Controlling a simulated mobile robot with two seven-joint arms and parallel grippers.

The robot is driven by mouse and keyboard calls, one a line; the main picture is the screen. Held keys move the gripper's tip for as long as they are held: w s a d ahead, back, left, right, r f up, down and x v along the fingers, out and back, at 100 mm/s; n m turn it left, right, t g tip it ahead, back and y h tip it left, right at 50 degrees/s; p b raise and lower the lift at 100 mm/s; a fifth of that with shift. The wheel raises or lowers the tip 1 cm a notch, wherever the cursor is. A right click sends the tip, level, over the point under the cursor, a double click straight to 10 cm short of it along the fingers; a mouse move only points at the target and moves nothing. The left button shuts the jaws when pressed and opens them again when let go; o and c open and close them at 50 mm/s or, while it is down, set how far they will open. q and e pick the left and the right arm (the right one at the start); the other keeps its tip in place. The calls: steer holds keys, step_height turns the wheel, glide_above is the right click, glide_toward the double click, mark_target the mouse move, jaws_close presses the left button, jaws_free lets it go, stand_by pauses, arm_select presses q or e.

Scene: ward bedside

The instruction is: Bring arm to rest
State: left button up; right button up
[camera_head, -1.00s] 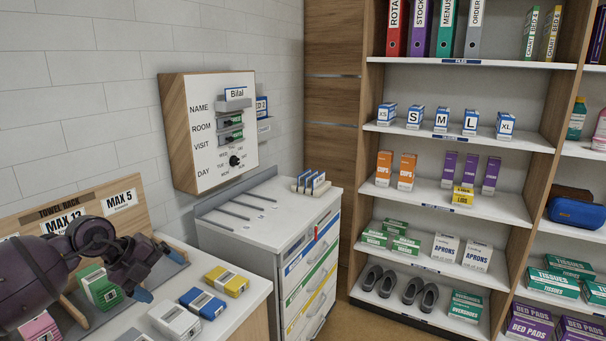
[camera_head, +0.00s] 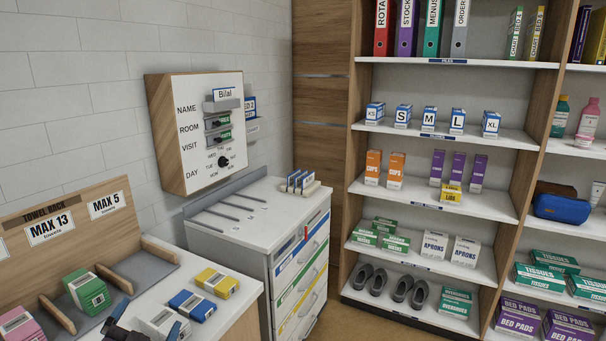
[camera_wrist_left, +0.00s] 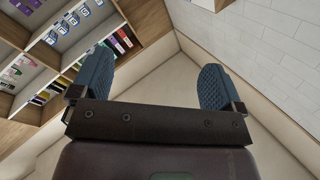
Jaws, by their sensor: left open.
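My left gripper (camera_head: 146,326) is at the bottom edge of the head view, mostly cut off, low in front of the counter by the white box. In the left wrist view its two blue fingers (camera_wrist_left: 158,85) stand wide apart with nothing between them. Beyond them are the ceiling, the white wall and the shelves. My right gripper is not in view.
The towel rack (camera_head: 70,230) holds a green pack (camera_head: 88,291) and a pink pack (camera_head: 20,325). White (camera_head: 163,322), blue (camera_head: 193,305) and yellow (camera_head: 217,282) packs lie on the counter. A drawer cabinet (camera_head: 262,235), wall board (camera_head: 200,130) and stocked shelves (camera_head: 440,200) stand beyond.

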arm_select(q)
steer(key=s+f+n+g, duration=0.2)
steer(key=s+f+g, duration=0.3)
steer(key=s, duration=0.3)
steer(key=s+f+n+g+y, duration=0.1)
steer(key=s+f+n+g, duration=0.3)
steer(key=s, duration=0.5)
steer(key=s+f+n+g, duration=0.1)
steer(key=s+f+g, duration=0.5)
steer(key=s, duration=0.2)
steer(key=w+f+t+b, duration=0.3)
steer(key=f+b, duration=0.2)
steer(key=f, duration=0.6)
steer(key=w+f+m+t+b, duration=0.1)
steer(key=w+f+t+b, duration=0.2)
steer(key=f, duration=0.8)
steer(key=shift+w+t+b, duration=0.15)
steer(key=shift+t+b, duration=0.45)
steer(key=shift+b, duration=0.45)
